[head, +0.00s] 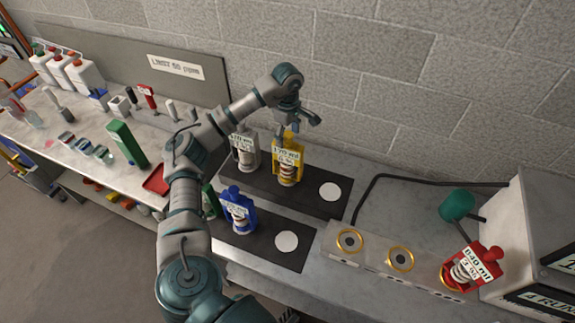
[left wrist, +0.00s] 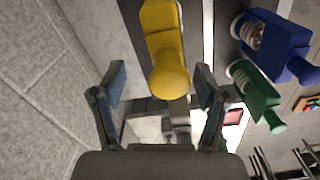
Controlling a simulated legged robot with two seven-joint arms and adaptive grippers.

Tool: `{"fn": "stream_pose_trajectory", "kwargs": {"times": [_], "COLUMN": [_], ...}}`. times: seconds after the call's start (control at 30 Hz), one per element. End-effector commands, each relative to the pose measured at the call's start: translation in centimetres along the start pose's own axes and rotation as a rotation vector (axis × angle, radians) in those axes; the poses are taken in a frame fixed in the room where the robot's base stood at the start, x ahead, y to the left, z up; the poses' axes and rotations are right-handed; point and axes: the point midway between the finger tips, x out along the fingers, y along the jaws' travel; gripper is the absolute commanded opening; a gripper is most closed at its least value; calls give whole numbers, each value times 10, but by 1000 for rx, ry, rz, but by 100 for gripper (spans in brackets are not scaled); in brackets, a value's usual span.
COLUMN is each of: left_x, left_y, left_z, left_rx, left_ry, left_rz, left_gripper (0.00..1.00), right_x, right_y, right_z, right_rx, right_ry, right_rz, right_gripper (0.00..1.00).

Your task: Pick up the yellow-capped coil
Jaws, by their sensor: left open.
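The yellow-capped coil (head: 287,162) stands upright on the rear dark mat (head: 310,196), with a white label on its front. My left gripper (head: 297,122) is above it, near its yellow cap, fingers pointing down. In the left wrist view the yellow cap (left wrist: 169,75) lies between the two spread fingers of my left gripper (left wrist: 163,90), which is open and holds nothing. Whether a finger touches the cap cannot be told. My right gripper is not in view.
A grey-capped coil (head: 244,152) stands close left of the yellow one. Blue (head: 238,212) and green (head: 209,201) coils stand on the front mat, partly behind my arm. A red coil (head: 470,268) is at right beside a grey box (head: 530,240). A block wall rises behind.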

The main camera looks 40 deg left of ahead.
Motion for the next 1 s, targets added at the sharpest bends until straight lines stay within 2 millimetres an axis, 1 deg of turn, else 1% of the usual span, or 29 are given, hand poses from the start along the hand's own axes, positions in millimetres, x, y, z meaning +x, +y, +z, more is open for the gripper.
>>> {"fn": "stream_pose_trajectory", "kwargs": {"times": [0.17,0.3,0.4,0.57,0.6,0.67,0.7,0.77,0.8,0.9,1.0], "left_x": [27,46,50,51,51,51,51,51,51,51,51], "left_y": [-7,-7,-7,-7,-7,-7,-7,-7,-6,-6,-7], "left_z": [3,2,2,1,1,1,2,2,2,2,2], "left_rx": [1,0,0,0,0,0,0,0,0,0,0], "left_ry": [2,0,-1,-1,-1,-1,-1,-1,-1,-1,-1], "left_rz": [-5,-5,-2,-2,-2,-2,-2,-2,-2,-3,-3], "left_gripper": [74,74,74,74,71,56,46,31,21,0,0], "right_x": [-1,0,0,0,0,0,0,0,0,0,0], "right_y": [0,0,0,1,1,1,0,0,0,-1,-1], "right_z": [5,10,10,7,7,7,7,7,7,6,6], "right_rx": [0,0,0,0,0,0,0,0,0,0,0], "right_ry": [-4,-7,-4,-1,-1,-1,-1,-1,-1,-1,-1], "right_rz": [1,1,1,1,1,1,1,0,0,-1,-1], "right_gripper": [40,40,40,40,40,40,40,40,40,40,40]}}
